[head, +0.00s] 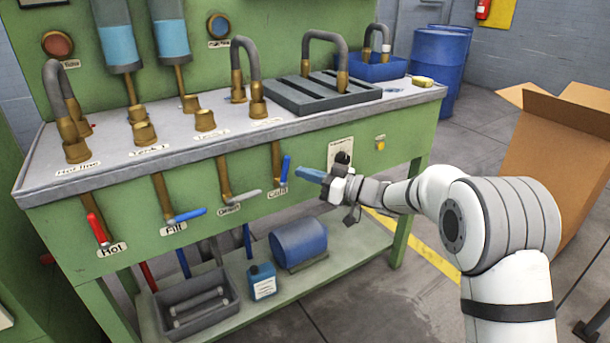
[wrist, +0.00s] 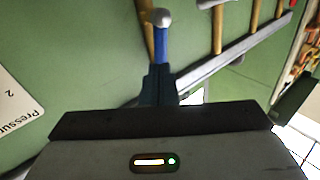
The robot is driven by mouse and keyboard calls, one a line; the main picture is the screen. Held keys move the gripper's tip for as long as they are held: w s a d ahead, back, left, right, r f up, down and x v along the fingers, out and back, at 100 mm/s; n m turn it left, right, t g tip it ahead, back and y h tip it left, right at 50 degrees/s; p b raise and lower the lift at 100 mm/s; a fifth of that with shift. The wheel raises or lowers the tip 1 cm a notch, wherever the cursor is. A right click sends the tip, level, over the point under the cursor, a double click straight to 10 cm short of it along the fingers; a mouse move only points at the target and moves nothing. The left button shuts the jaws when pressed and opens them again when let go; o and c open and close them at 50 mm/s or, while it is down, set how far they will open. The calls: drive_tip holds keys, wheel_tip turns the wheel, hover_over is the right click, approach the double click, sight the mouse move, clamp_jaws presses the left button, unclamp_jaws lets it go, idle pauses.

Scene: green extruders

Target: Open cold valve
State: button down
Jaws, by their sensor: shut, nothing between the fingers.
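The cold valve's blue handle (head: 286,168) stands nearly upright on the green bench front, above the label "Cold" (head: 277,193). In the wrist view a blue handle (wrist: 161,45) with a pale rounded end lies straight ahead of the fingertips. My gripper (head: 301,173) is just right of the handle in the head view, its blue fingers pointing left towards it. In the wrist view my gripper (wrist: 160,82) has its fingers together, with nothing held. The fingertips overlap the handle's lower part there, and I cannot tell whether they touch it.
To the left are a grey handle (head: 246,196), the blue "Fill" handle (head: 187,215) and the red "Hot" handle (head: 97,230). A yellow button (head: 380,143) is right of my gripper. A cardboard box (head: 560,140) stands at the right.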

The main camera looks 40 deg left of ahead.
drive_tip(key=w+d+f+p, duration=0.1)
drive_tip(key=w+d+p, duration=0.1)
drive_tip(key=d, duration=1)
drive_tip(key=shift+w+f, duration=0.25)
drive_tip(key=shift+f, duration=0.15)
drive_tip(key=w+d+r+m+t+h+p, duration=0.45)
drive_tip(key=d+r+t, duration=0.25)
drive_tip(key=d+r, duration=0.25)
drive_tip(key=w+d+r+m+t+h+p, duration=0.4)
drive_tip(key=w+d+r+m+t+p, duration=0.15)
drive_tip(key=d+r+t, duration=0.35)
drive_tip(key=s+d+r+m+g+h+p, duration=0.1)
drive_tip(key=s+d+r+m+h+p, duration=0.2)
drive_tip(key=d, duration=0.5)
drive_tip(key=s+d+m+h+p, duration=0.1)
drive_tip(key=s+d+h+p, duration=0.15)
drive_tip(key=d+h, duration=0.4)
drive_tip(key=s+d+m+g+p, duration=0.2)
drive_tip(key=s+d+g+p, duration=0.1)
drive_tip(key=s, duration=1)
drive_tip(key=s+d+r+m+g+p, duration=0.1)
drive_tip(key=s+d+g+p, duration=0.3)
drive_tip(key=s, duration=1)
drive_tip(key=d+m+g, duration=0.1)
drive_tip(key=d+g, duration=0.1)
drive_tip(key=d, duration=0.1)
drive_tip(key=shift+s+d+m+h+p, duration=0.15)
drive_tip(key=shift+s+m+h+p, duration=0.1)
drive_tip(key=shift+m+h+p, duration=0.05)
